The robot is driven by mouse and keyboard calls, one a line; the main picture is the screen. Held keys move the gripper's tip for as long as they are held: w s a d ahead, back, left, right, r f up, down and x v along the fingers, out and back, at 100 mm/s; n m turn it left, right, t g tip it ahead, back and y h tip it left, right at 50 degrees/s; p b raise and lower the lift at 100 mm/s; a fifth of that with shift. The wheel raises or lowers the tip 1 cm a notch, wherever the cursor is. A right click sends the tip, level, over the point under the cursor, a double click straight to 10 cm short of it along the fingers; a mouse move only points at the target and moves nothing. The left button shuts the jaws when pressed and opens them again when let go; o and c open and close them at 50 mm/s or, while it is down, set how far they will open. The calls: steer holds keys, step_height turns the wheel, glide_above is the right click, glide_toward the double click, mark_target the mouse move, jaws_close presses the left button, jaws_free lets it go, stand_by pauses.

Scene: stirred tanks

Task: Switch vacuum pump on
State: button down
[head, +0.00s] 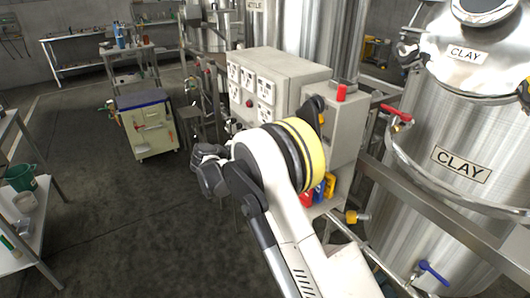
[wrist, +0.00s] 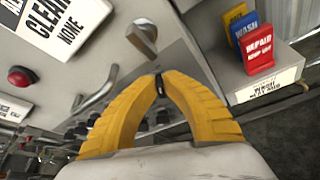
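In the wrist view my gripper (wrist: 160,84) has yellow ribbed fingers whose tips meet, with only a thin dark line between them. No held object shows. Beyond the tips is a grey control panel with a grey lever-like knob (wrist: 142,38), just above and left of the tips. A red push button (wrist: 20,76) is at the left. Several small dark knobs are partly hidden behind and between the fingers. No vacuum pump label is readable, so I cannot tell which control is its switch. In the head view the grey control cabinet (head: 311,72) stands beyond my arm, which hides my gripper.
Red (wrist: 259,49), blue (wrist: 245,26) and yellow (wrist: 235,12) tags stand in a white holder right of the panel. A curved metal handle (wrist: 95,88) sits left of the fingers. Open floor (head: 130,215) lies left.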

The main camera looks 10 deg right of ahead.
steer(key=shift+s+f+m, duration=0.1)
steer(key=shift+f+m, duration=0.1)
steer(key=shift+m, duration=0.1)
stand_by(0.4)
steer(key=c, duration=1.8)
jaws_free()
steer(key=v, duration=1.2)
steer(key=shift+d, duration=0.1)
